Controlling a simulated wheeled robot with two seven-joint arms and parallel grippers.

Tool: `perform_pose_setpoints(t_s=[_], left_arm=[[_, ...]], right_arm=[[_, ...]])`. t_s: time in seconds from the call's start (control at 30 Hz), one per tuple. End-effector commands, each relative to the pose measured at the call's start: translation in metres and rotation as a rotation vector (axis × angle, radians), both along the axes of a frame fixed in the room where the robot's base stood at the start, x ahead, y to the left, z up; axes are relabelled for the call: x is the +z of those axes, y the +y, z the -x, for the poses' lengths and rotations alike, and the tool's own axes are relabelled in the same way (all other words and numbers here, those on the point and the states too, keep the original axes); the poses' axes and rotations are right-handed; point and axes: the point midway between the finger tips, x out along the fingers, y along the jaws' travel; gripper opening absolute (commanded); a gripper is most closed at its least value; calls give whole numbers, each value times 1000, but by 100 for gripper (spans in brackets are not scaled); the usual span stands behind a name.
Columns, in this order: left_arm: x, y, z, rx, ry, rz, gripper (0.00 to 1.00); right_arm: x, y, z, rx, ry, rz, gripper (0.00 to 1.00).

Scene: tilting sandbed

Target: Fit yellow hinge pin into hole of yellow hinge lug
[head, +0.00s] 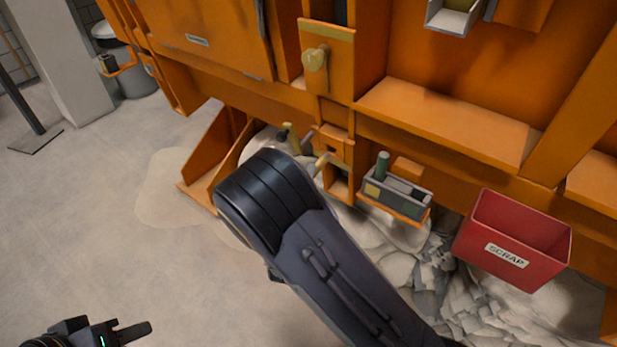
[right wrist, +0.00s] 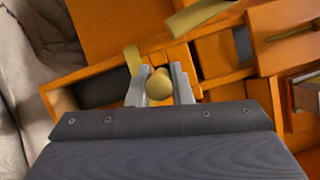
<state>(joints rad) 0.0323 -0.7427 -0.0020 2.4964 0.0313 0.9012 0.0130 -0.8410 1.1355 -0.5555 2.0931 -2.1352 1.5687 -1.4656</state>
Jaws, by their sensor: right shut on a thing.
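In the right wrist view my right gripper (right wrist: 161,74) is shut on the yellow hinge pin (right wrist: 158,86), whose round end faces the camera between the two grey fingers. Behind it is an orange bracket with a short yellow bar (right wrist: 133,60) on its left and a longer yellow piece (right wrist: 196,16) above; I cannot tell which is the hinge lug, and no hole shows clearly. In the head view my right forearm hides most of this gripper; small yellow pieces (head: 321,163) show just beyond it. My left gripper (head: 135,331) is at the bottom left, away from the machine.
The orange machine body (head: 460,120) fills the back, with a yellow knob (head: 315,58) on it. A grey tray holding a green cylinder (head: 382,165) and a red SCRAP bin (head: 512,240) are to the right. Sand and rubble lie below.

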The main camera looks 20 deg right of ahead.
Motion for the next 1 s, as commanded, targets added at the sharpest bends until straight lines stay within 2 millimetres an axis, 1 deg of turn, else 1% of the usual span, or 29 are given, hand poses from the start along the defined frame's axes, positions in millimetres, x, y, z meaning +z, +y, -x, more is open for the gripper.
perform_pose_setpoints(t_s=[0.4, 1.0], left_arm=[[8, 0, 0, 0, 0, 0, 36], [9, 0, 0, 0, 0, 0, 36]], right_arm=[[1, 0, 0, 0, -2, 1, 0], [1, 0, 0, 0, -2, 1, 0]])
